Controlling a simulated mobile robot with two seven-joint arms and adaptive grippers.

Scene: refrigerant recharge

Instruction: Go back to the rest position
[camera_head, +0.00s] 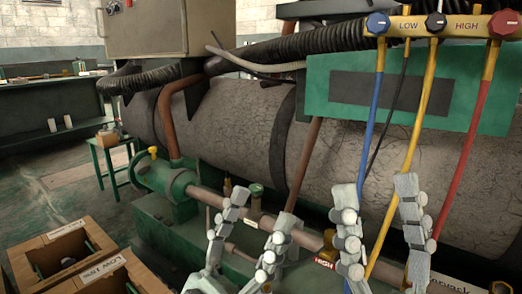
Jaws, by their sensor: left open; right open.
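My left gripper (263,207) is at the lower middle of the head view. Its two grey fingers are spread apart with nothing between them. My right gripper (376,187) is to its right, also with its fingers apart. The yellow hose (408,150) passes down behind the space between the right gripper's fingers; I cannot tell whether it touches them. Both grippers point up in front of the green machine base and the large grey cylinder (400,180). The wrists are cut off by the bottom edge.
A yellow manifold (455,26) marked LOW and HIGH hangs at top right, with a blue hose (374,110) and a red hose (470,140). Open wooden boxes (75,228) stand at lower left. A small green table (112,143) stands behind them.

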